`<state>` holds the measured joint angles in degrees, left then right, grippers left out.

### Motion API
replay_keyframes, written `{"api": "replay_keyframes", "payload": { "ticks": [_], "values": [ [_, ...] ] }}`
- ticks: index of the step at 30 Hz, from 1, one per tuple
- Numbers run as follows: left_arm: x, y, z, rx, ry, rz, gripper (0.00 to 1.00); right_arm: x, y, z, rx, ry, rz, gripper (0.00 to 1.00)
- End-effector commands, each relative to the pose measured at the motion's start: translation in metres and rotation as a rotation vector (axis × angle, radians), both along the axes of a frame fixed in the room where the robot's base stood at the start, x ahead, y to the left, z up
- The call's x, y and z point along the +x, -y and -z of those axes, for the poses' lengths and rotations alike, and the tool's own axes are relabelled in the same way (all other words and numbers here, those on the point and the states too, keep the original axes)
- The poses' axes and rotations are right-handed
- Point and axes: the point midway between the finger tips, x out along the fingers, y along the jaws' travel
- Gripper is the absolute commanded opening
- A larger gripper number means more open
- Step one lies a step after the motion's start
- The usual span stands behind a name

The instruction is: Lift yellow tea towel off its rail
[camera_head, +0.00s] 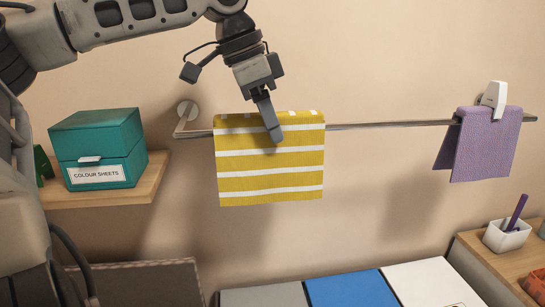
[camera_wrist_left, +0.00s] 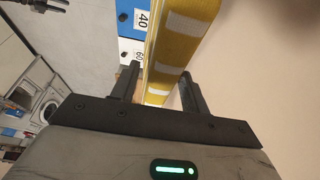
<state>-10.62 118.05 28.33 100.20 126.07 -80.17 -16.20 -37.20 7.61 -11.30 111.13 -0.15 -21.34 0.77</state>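The yellow tea towel with white stripes (camera_head: 270,175) hangs folded over a metal rail (camera_head: 385,124) on the wall, near the rail's left end. My left gripper (camera_head: 270,128) is at the towel's top edge from above, with one finger in front of the cloth. In the left wrist view the towel (camera_wrist_left: 172,50) passes between the two fingers of my left gripper (camera_wrist_left: 160,80), with a gap showing on each side. The gripper is open around the cloth. The far finger is hidden behind the towel in the head view. My right gripper is not in view.
A purple cloth (camera_head: 483,148) with a white clip (camera_head: 495,97) hangs at the rail's right. A teal box (camera_head: 98,150) stands on a wooden shelf (camera_head: 110,196) at left. Grey, blue and white panels (camera_head: 350,290) lie below. A white pen cup (camera_head: 506,237) is at right.

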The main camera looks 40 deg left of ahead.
Motion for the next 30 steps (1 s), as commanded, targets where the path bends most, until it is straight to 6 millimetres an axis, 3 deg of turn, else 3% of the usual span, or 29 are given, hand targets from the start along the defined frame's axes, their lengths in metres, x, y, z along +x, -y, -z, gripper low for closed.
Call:
{"api": "replay_keyframes", "payload": {
  "ticks": [1,4,5,12,30],
  "values": [
    [0.0,0.0,0.0,0.0,0.0,0.0,0.31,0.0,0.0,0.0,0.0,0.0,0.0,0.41],
    [0.0,0.0,0.0,0.0,0.0,0.0,0.03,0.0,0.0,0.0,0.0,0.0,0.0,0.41],
    [0.0,0.0,0.0,0.0,0.0,0.0,0.02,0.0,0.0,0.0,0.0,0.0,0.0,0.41],
    [0.0,0.0,-0.004,0.001,0.002,-0.001,0.01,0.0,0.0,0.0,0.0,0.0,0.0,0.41],
    [0.0,0.0,-0.052,0.001,0.002,0.0,0.01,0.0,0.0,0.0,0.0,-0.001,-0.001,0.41]
  ]
}}
